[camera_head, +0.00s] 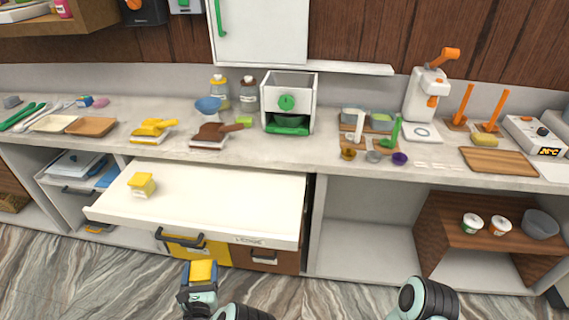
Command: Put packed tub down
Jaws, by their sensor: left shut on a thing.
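My left gripper (201,282) is low in the head view, in front of the pulled-out white ledge (222,200). It is shut on a tub with a yellow top (203,270), held above the floor and apart from the ledge. My fingers hide the lower part of that tub. A similar small white tub with a yellow lid (142,184) stands on the left part of the ledge. My right arm shows at the bottom right, but its gripper is not in view.
Most of the ledge to the right of the standing tub is bare. The counter (340,148) behind holds scoops, a white press with a green knob (287,103) and small bowls. An open shelf (480,238) at the right holds two cups and a grey bowl (540,224).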

